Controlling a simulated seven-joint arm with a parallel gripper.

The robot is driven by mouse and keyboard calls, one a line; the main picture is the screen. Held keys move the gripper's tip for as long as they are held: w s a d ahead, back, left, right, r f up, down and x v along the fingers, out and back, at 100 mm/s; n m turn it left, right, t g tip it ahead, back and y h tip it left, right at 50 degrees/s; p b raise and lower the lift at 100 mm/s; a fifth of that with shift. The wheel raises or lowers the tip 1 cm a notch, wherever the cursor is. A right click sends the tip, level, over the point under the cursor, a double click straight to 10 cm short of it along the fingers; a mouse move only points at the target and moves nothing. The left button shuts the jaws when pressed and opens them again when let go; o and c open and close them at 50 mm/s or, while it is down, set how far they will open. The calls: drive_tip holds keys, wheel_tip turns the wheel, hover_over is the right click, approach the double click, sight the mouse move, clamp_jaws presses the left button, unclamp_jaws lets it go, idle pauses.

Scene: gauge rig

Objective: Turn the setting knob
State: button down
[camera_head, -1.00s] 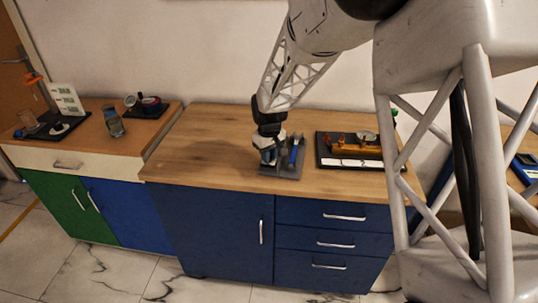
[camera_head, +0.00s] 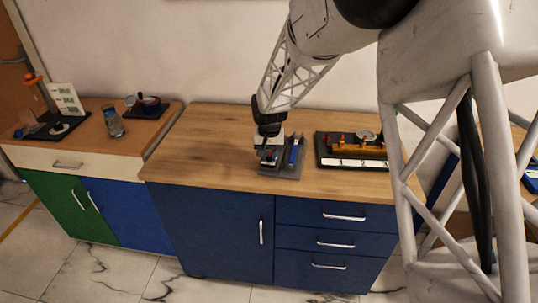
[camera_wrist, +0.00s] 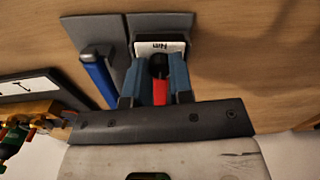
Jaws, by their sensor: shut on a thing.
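The setting knob (camera_wrist: 158,64) shows in the wrist view as a dark round piece with red below it, between my two grey-blue fingers. My gripper (camera_wrist: 157,78) is shut on it. A white label (camera_wrist: 160,46) marked "Nm", upside down in this view, lies just beyond the knob. In the head view my gripper (camera_head: 269,154) points down over a grey base plate (camera_head: 286,173) on the wooden counter, with a spot of red showing near it. The fingers hide most of the knob. A blue bar (camera_head: 295,151) stands on the plate beside my gripper.
A dark tray (camera_head: 323,160) with an orange-brown device and a round gauge lies close to the right. The counter (camera_head: 203,150) is clear to the left. Another counter at far left carries a glass jar (camera_head: 113,122) and other devices.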

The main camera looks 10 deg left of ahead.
sight(269, 157)
drive_tip(key=shift+f, duration=0.1)
drive_tip(key=c, duration=1)
unclamp_jaws()
drive_tip(key=shift+r, duration=0.25)
drive_tip(key=shift+r, duration=3.7)
